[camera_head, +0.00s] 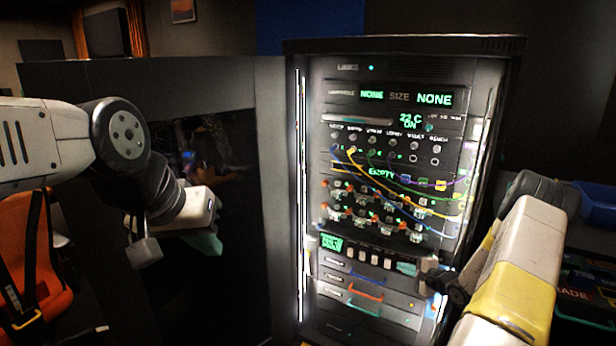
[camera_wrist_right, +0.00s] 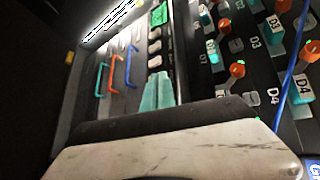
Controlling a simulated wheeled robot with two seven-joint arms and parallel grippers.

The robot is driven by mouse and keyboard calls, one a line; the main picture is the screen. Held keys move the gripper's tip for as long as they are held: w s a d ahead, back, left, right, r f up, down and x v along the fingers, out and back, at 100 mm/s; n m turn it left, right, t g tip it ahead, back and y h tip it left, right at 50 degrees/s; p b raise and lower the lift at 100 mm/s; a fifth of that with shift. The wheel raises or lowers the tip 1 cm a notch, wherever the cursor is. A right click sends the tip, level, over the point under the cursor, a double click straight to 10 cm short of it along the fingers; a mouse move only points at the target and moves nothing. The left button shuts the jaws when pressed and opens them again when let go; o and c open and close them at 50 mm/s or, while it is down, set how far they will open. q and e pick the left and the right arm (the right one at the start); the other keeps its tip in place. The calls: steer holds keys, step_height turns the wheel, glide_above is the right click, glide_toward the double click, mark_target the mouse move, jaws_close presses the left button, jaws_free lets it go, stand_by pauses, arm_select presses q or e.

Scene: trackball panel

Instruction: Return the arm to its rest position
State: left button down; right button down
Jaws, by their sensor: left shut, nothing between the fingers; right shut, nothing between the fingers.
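My right arm (camera_head: 515,270) comes in from the lower right in the head view, in front of the open rack. My right gripper (camera_head: 407,268) is shut and empty, close to the rack's lower rows beside a row of pale switches. In the right wrist view its teal fingers (camera_wrist_right: 158,92) are together with nothing between them. I cannot tell whether they touch the panel. My left arm (camera_head: 125,140) comes in from the left. My left gripper (camera_head: 205,243) is shut and empty, in front of the dark cabinet door.
The rack panel (camera_head: 390,130) has lit displays, coloured cables and several knobs. Red and teal drawer handles (camera_head: 365,291) sit low on it. The open door (camera_head: 272,190) stands left of the rack. An orange chair (camera_head: 30,260) is far left; blue bins (camera_head: 597,205) are at right.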

steer(key=s+a+r+n+g+y, duration=0.2)
steer(key=a+r+n+g+y, duration=0.3)
steer(key=a+r, duration=1)
steer(key=s+a+r+n+g, duration=0.2)
steer(key=s+a+r+n, duration=0.4)
steer(key=s+r, duration=0.45)
steer(key=s+a+r+n+g+h, duration=0.2)
steer(key=s+a+r+n+h, duration=0.2)
steer(key=s+r, duration=0.65)
steer(key=s+d+r+n+t+h, duration=0.1)
steer(key=s+d+n+t+h, duration=0.1)
steer(key=s, duration=1.1)
steer(key=shift+d+t+h, duration=0.3)
steer(key=shift+d+h, duration=0.6)
steer(key=c, duration=2.2)
jaws_free()
